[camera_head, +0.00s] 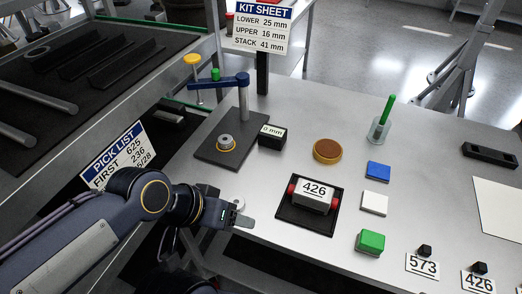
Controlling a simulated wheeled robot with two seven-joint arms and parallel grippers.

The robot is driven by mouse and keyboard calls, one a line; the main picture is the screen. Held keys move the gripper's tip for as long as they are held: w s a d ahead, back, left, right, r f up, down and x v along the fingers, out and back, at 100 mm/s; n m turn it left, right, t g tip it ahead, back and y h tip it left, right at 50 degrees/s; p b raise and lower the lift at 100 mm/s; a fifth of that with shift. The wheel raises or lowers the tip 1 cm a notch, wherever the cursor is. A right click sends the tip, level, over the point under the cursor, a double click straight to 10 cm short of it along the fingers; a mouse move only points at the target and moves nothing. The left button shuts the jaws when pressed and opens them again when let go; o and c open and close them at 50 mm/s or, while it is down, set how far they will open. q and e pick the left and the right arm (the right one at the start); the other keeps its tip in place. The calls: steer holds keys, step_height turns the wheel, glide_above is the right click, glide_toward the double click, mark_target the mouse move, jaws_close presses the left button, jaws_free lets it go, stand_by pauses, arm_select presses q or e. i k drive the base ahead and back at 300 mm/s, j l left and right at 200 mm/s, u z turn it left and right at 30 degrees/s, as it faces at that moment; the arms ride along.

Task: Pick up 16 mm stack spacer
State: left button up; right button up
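No part in view is readably marked 16 mm, so I cannot tell which is the 16 mm stack spacer. The kit sheet (262,27) reads lower 25 mm, upper 16 mm, stack 41 mm. A small metal cylinder with a yellow ring (226,143) stands on a dark plate (211,153) below a blue-armed fixture (222,82). A black block (271,137) beside it bears a label ending in "0 mm". My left gripper (243,214) is over the table's near left edge, apart from these parts; its finger gap is unclear. My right gripper is not in view.
A block marked 426 (314,191) sits in a black tray right of my gripper. A brown disc (327,151), blue (378,170), white (374,203) and green blocks (370,241), and a green rod (386,112) stand farther right. A pick list (115,155) is at left.

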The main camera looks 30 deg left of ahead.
mark_target(237, 199)
steer(key=j+u, duration=0.15)
steer(key=u, duration=1)
steer(key=k+j+u, duration=0.1)
steer(key=j+u, duration=0.4)
steer(key=u, duration=0.15)
steer(key=k+j, duration=0.05)
